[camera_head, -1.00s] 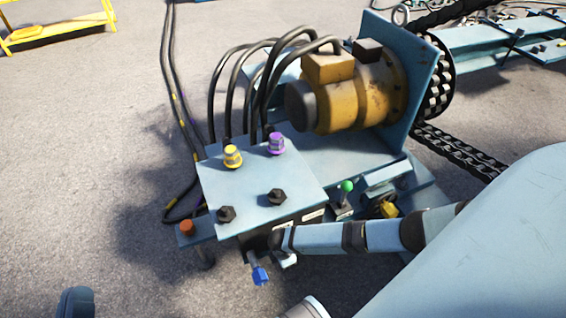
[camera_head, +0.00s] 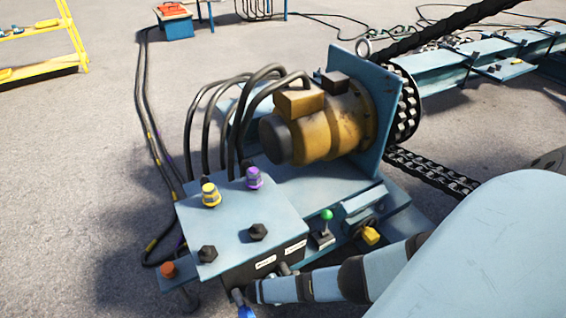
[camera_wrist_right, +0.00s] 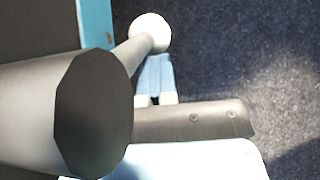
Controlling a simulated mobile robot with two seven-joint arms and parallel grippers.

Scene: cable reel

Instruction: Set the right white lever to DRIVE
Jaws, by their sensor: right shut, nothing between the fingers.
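The grey-blue control box (camera_head: 242,225) stands in front of the orange motor in the head view, with two white labels (camera_head: 280,257) on its front face. Short grey lever parts (camera_head: 287,269) show below the labels, partly hidden by my right arm. In the wrist view a pale lever ends in a white ball knob (camera_wrist_right: 150,32), and a thick grey cylinder (camera_wrist_right: 95,115) lies to its left. My right gripper (camera_wrist_right: 157,62) is shut and empty, its light blue fingers just below the ball; contact cannot be told. Which lever this is cannot be told. My left gripper is out of view.
A green-tipped lever (camera_head: 327,215) and a yellow knob (camera_head: 371,235) are right.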

